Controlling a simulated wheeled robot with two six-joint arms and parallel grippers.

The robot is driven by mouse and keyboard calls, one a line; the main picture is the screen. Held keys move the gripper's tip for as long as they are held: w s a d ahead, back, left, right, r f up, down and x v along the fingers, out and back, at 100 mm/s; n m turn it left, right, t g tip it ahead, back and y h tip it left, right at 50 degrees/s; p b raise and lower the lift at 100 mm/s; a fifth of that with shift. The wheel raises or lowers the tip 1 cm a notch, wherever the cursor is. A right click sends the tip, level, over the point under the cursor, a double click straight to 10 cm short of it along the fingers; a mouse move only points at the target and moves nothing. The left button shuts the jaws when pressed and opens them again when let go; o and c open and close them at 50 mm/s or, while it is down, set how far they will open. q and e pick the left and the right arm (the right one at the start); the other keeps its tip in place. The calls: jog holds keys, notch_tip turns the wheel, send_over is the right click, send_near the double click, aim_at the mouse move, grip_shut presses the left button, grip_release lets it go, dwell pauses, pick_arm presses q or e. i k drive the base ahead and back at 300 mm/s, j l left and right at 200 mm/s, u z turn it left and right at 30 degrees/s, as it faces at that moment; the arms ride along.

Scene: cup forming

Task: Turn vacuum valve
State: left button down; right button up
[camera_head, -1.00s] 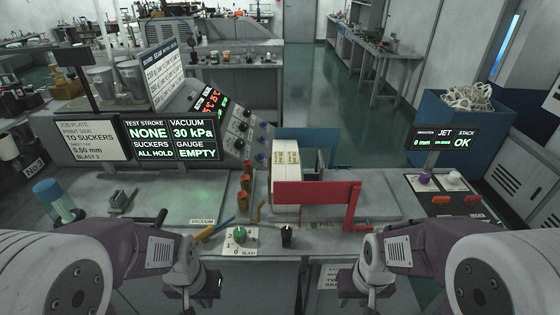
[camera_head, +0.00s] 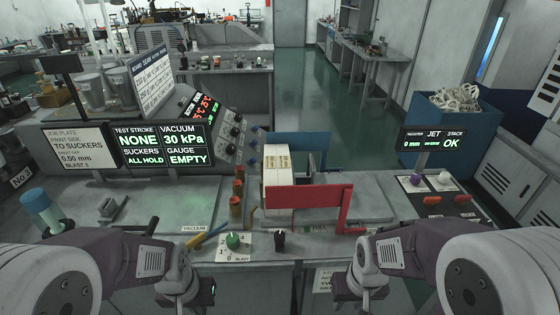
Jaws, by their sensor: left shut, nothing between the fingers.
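A small VACUUM label (camera_head: 194,229) lies at the front edge of the grey bench. Beside it a slim yellow lever (camera_head: 203,238) with a blue part points up to the right; I take it for the vacuum valve. The display (camera_head: 186,146) reads VACUUM 30 kPa, SUCKERS ALL HOLD, GAUGE EMPTY. My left gripper (camera_head: 192,296) is shut and empty, low in front of the bench edge, below and apart from the lever. My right gripper (camera_head: 352,292) is low in front of the bench, right of centre; its fingers are too dark to read.
A green BLAST knob (camera_head: 233,240) on a white dial plate and a black knob (camera_head: 280,238) sit right of the lever. A red guard (camera_head: 307,196) stands before a cream stack (camera_head: 276,170). A blue-capped bottle (camera_head: 38,203) stands at left, orange-topped posts (camera_head: 237,205) near the middle.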

aim_at(195, 243)
jog(key=l+u, duration=0.15)
jog(key=u, duration=0.25)
jog(key=l+u, duration=0.2)
jog(key=u, duration=0.2)
jog(key=k+l+u, duration=0.1)
jog(key=u, duration=0.3)
jog(key=l+u, duration=0.15)
jog(key=u, duration=0.2)
jog(key=k, duration=0.05)
